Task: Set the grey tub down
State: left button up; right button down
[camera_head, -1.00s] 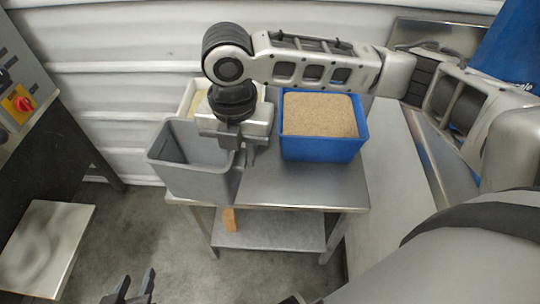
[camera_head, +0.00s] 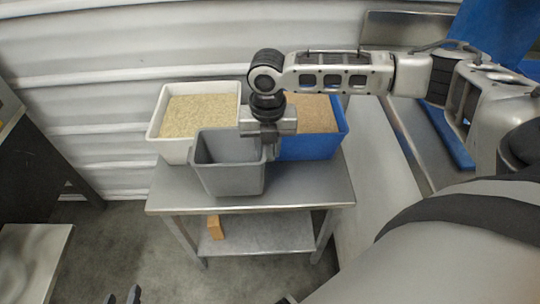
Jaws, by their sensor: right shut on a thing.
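The grey tub (camera_head: 230,180) is upright and looks empty. It is over the front middle of the steel table (camera_head: 310,188); I cannot tell whether its base touches the top. My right gripper (camera_head: 268,150) is shut on the tub's right rim, pointing down from above. My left gripper (camera_head: 122,297) shows only its fingertips at the bottom edge; they are apart with nothing seen between them.
A white tub (camera_head: 172,150) of pale grain stands behind the grey tub, to the left. A blue tub (camera_head: 318,146) of brown grain stands to the right, partly hidden by my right arm. An orange block (camera_head: 215,227) is on the lower shelf.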

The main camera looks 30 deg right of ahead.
jog(key=f, duration=0.3)
jog(key=shift+w+d+f+b, duration=0.15)
jog(key=shift+d+f+b, duration=0.15)
jog(key=shift+d+f, duration=0.1)
jog(key=c, duration=1.2)
grip_release()
jog(key=shift+f, duration=0.1)
jog(key=shift+o, duration=0.2)
notch_tip(320, 180, up, 12)
jog(key=shift+r+p, duration=0.15)
jog(key=shift+p, duration=0.75)
